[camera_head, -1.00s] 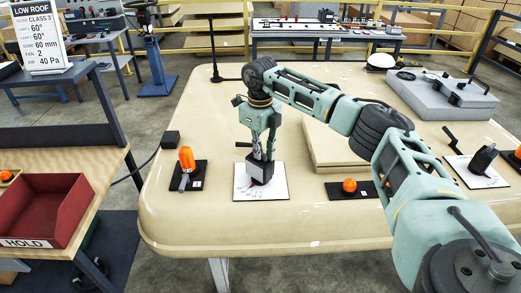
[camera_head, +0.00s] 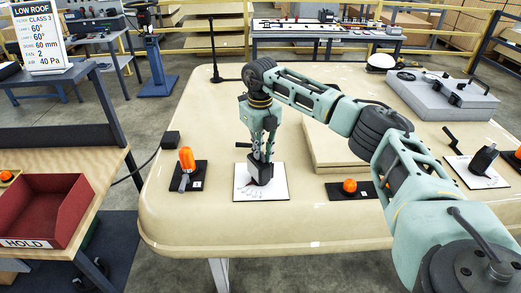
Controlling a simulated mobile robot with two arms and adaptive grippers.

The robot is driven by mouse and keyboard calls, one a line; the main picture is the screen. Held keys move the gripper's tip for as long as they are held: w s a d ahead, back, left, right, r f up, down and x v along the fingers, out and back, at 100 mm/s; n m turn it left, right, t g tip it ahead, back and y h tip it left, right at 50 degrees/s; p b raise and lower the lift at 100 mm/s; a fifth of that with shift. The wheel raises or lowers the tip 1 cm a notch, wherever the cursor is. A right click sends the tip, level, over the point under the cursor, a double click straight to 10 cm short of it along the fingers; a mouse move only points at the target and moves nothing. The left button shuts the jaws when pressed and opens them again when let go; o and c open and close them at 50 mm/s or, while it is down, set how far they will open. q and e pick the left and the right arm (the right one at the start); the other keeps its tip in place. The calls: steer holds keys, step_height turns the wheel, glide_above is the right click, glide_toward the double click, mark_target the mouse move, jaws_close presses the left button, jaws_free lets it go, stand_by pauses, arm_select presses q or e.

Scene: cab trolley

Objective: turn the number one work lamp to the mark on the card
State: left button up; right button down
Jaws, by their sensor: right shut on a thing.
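A dark work lamp (camera_head: 263,178) stands on a white dial plate (camera_head: 246,193) with small scale marks at the front middle of the cream roof panel. My right gripper (camera_head: 261,161) points straight down over it and is shut on the lamp's top, hiding much of it. A second dark lamp (camera_head: 484,160) stands on its own white dial plate (camera_head: 465,176) at the right. The card (camera_head: 40,38) at the upper left reads LOW ROOF, class 3, with 60° on both lamp lines. My left gripper is not in view.
An orange beacon (camera_head: 187,159) with a lever stands left of the dial plate. An orange knob (camera_head: 349,186) on a black base sits to its right. A raised cream board (camera_head: 333,146) lies behind. A red HOLD bin (camera_head: 44,211) stands on the left bench.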

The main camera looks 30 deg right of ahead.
steer(key=shift+w+r, duration=0.15)
steer(key=c, duration=1.8)
jaws_free()
steer(key=shift+c, duration=0.2)
step_height(320, 180, up, 12)
steer(key=shift+a, duration=0.1)
